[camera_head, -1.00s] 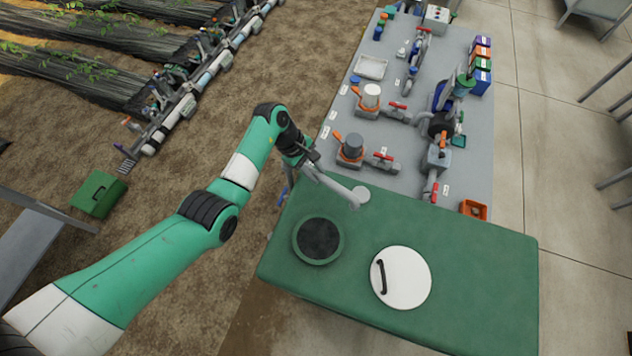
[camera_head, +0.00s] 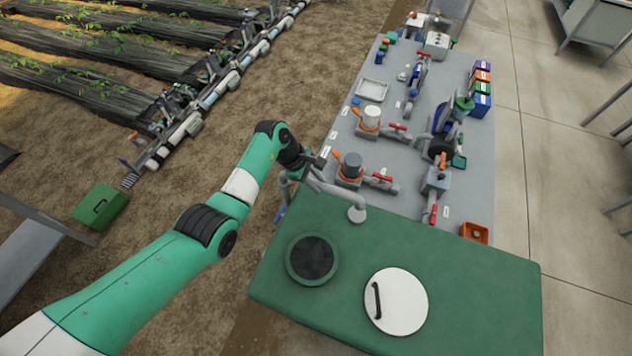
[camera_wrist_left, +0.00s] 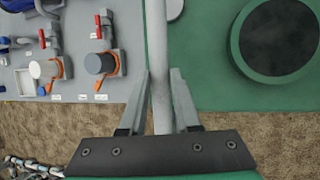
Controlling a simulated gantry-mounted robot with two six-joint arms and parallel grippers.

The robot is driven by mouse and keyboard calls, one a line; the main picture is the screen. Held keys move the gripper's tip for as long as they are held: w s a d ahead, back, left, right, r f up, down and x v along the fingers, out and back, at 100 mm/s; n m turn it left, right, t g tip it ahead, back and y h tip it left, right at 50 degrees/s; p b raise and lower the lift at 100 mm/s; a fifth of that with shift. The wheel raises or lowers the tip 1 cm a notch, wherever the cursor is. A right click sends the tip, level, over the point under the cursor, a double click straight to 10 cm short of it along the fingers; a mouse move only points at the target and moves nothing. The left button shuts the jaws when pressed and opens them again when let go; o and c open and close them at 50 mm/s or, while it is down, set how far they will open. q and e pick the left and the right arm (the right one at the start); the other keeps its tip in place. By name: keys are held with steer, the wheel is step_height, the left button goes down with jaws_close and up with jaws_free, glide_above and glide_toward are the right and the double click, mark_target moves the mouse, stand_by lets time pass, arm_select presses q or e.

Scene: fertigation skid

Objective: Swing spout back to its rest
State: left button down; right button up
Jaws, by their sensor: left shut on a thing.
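The spout is a grey pipe (camera_head: 335,190) that reaches over a corner of the green tank (camera_head: 450,270). Its bent-down tip is at a small pale disc (camera_head: 357,215) on the tank top; I cannot tell whether they touch. Its other end curves down beside the tank's left edge, partly hidden by my arm. My left gripper (camera_head: 314,168) is shut on the pipe. In the left wrist view, the pipe (camera_wrist_left: 158,55) runs between the two fingers of the gripper (camera_wrist_left: 160,82). My right gripper is not in view.
A round dark hatch (camera_head: 312,260) and a white lid (camera_head: 397,301) with a black handle are on the tank top. Beyond the tank is a grey skid plate (camera_head: 335,140) with valves and a grey-capped unit (camera_head: 352,164). A green case (camera_head: 100,207) lies on the soil.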

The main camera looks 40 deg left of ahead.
arm_select(q)
steer(key=c, duration=0.6)
jaws_free()
steer(key=shift+w, duration=0.2)
steer(key=shift+s+a+r, duration=0.1)
steer(key=shift+a+r, duration=0.05)
steer(key=shift+r, duration=0.15)
steer(key=p+v, duration=0.1)
steer(key=v, duration=1)
